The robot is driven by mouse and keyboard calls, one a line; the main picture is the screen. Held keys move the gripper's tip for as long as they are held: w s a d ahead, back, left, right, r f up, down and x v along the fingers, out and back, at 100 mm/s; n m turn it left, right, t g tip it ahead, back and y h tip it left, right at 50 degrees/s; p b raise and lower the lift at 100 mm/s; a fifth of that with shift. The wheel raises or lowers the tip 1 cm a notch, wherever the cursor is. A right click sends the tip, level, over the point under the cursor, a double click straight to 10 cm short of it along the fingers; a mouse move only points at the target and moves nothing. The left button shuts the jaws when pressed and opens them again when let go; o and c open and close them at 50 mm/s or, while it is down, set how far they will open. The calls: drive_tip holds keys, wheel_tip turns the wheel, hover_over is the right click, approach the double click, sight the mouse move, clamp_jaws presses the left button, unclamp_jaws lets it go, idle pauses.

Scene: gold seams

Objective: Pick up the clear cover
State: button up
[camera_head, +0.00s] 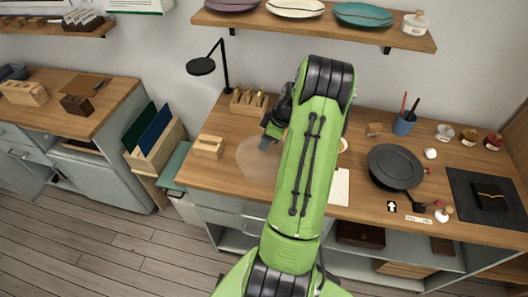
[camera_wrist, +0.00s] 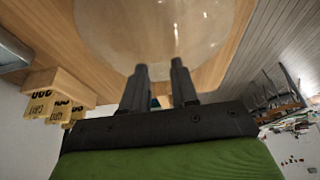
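The clear cover (camera_head: 256,163) is a round, see-through, dome-like piece on the wooden workbench, left of my arm in the head view. In the wrist view the cover (camera_wrist: 150,28) fills the upper middle, its curved rim near my fingertips. My gripper (camera_head: 266,143) is over the cover's upper right part in the head view, partly hidden by my green arm. In the wrist view my gripper (camera_wrist: 159,67) has its two dark fingers apart with a gap between them. I see nothing clearly held. Whether the fingertips touch the cover cannot be told.
A wooden block (camera_head: 208,146) stands left of the cover, and a tool holder (camera_head: 249,101) stands behind it. A black lamp (camera_head: 203,66) rises at the back left. A shelf (camera_head: 310,25) hangs above.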

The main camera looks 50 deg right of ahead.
clamp_jaws()
